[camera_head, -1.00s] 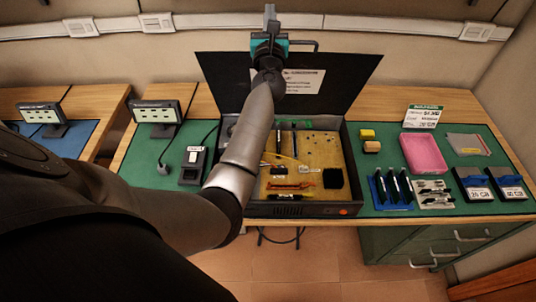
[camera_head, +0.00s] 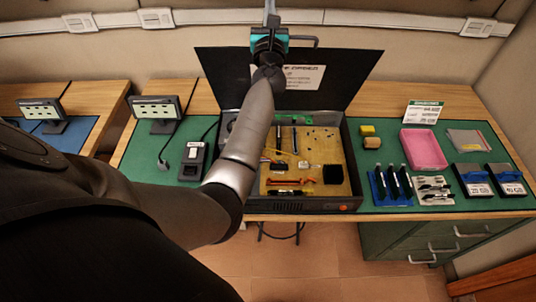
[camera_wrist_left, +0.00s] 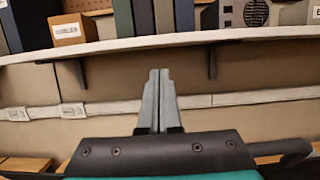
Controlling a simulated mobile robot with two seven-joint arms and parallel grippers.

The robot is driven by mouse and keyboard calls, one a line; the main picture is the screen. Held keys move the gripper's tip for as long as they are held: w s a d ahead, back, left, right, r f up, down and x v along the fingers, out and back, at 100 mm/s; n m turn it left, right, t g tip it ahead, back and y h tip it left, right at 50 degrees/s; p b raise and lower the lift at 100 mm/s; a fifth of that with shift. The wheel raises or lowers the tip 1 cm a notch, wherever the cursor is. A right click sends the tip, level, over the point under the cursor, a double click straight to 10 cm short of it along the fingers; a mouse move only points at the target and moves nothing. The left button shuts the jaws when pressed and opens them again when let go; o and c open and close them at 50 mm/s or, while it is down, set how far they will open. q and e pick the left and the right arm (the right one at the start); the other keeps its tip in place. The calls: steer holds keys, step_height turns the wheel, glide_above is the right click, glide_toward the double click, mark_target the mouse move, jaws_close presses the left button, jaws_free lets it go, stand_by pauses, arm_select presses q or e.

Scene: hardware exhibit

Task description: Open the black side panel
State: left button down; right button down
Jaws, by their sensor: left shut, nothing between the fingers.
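The black side panel (camera_head: 340,75) stands raised and leaning back behind the open black case (camera_head: 338,206) on the green work mat. It carries a white label (camera_head: 304,77). My left arm covers part of the case and panel. My right gripper is not in view.
Tools and small parts lie on the tan board (camera_head: 315,180) inside the case. A pink tray (camera_head: 423,150), black tools and two labelled boxes stand right of it. A small display (camera_head: 156,112) stands left. A shelf (camera_wrist_left: 200,38) with boxes hangs above the gripper.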

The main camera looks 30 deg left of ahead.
arm_select(q)
steer(key=shift+f, duration=0.1)
steer(key=b+v, duration=0.1)
steer(key=v, duration=1.4)
steer(key=shift+s+d, duration=0.1)
steer(key=shift+d, duration=0.1)
